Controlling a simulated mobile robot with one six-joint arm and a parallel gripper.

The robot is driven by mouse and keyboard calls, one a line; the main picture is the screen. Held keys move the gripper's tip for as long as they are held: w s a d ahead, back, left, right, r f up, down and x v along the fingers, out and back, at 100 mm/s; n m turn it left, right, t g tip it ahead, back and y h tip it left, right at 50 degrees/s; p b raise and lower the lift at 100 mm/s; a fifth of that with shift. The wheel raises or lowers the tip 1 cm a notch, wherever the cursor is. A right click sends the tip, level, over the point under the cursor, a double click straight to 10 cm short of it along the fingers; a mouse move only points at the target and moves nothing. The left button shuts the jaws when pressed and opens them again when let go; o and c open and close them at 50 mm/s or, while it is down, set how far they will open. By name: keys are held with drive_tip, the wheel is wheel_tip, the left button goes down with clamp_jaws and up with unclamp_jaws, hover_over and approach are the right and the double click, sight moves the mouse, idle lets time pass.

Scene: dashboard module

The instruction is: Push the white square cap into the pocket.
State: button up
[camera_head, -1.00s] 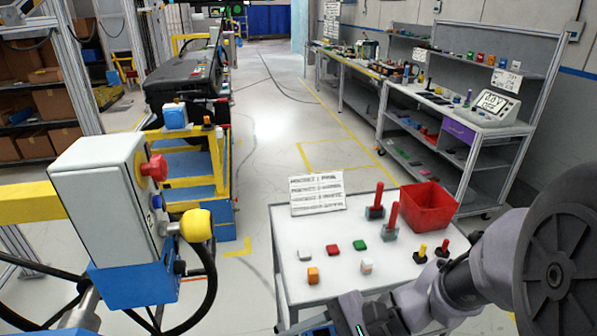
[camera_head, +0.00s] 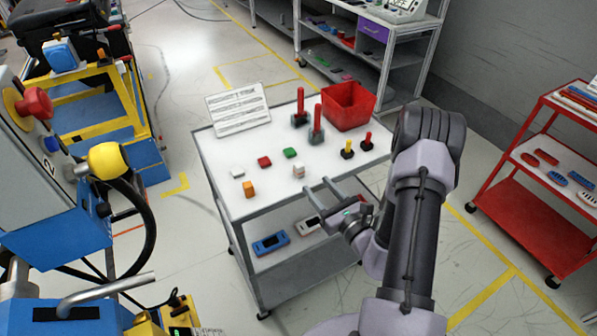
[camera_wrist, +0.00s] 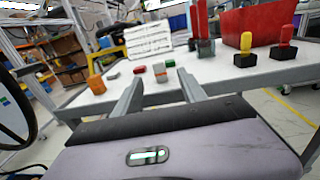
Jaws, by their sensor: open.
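A small white square cap (camera_head: 237,172) lies at the left of the white cart top; it also shows small in the wrist view (camera_wrist: 113,75), left of my fingers. My gripper (camera_head: 318,186) is open and empty at the cart's front edge, right of the cap and apart from it. In the wrist view, the two fingers of my gripper (camera_wrist: 162,74) point across the cart top. A small white and orange piece (camera_head: 299,170) stands just beyond the fingertips. I cannot make out the pocket in either view.
The cart top (camera_head: 225,203) also holds red (camera_head: 264,162), green (camera_head: 290,153) and orange (camera_head: 250,188) blocks, yellow and red knobs, two tall red levers, a red bin (camera_head: 349,106) and a sign. A control box with a yellow knob (camera_head: 109,160) stands left. A red cart stands right.

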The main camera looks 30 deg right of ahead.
sight(301, 169)
drive_tip(key=w, duration=0.3)
drive_tip(key=w+b, duration=0.1)
drive_tip(key=w, duration=0.2)
drive_tip(key=w+a, duration=0.1)
drive_tip(key=w, duration=0.2)
clamp_jaws()
